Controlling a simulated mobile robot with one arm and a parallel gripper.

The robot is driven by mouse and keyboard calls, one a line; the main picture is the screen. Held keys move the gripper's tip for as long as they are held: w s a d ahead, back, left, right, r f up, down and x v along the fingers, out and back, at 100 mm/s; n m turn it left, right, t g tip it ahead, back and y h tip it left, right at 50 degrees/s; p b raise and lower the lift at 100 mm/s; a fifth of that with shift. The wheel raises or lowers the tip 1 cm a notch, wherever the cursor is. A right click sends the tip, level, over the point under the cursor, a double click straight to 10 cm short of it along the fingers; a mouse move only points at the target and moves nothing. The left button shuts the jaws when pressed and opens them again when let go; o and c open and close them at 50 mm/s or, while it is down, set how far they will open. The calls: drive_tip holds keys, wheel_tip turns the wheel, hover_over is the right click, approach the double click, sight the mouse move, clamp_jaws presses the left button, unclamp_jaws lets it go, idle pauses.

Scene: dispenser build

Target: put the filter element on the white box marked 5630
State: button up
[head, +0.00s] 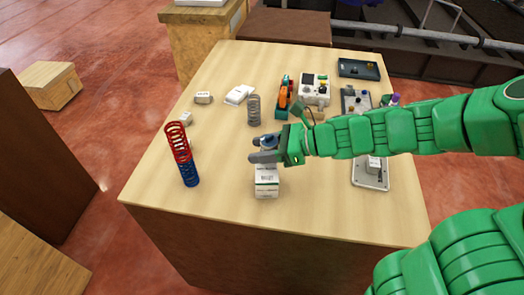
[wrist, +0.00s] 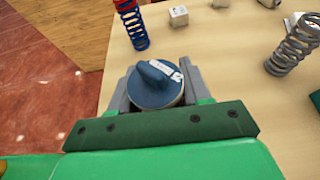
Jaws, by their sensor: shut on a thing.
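My gripper (head: 262,149) is shut on a round blue-topped part with a raised grip and a white label, which I take as the filter element (wrist: 152,92). In the head view the part's blue top (head: 269,141) shows between the grey fingers. In the wrist view the fingers (wrist: 156,90) stand on both sides of it. A white box (head: 266,181) with dark print stands on the table just below the gripper; its marking is too small to read surely. The fingers hide the box's upper back part, so I cannot tell whether the part touches it.
A red and blue spring (head: 182,155) stands at the left, a grey spring (head: 254,110) behind the gripper. Small white boxes (head: 203,97) lie at the back left. A grey tray (head: 371,173) lies at the right under my arm. Devices crowd the back right. The front left is clear.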

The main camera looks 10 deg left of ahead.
drive_tip(key=shift+f, duration=0.55)
drive_tip(key=shift+f, duration=0.1)
drive_tip(key=o, duration=1.1)
drive_tip(key=shift+d+r, duration=0.2)
drive_tip(key=shift+d, duration=0.05)
drive_tip(key=v, duration=1.1)
drive_tip(key=shift+d+r, duration=0.1)
drive_tip(key=shift+d, duration=0.15)
drive_tip(key=shift+s, duration=0.15)
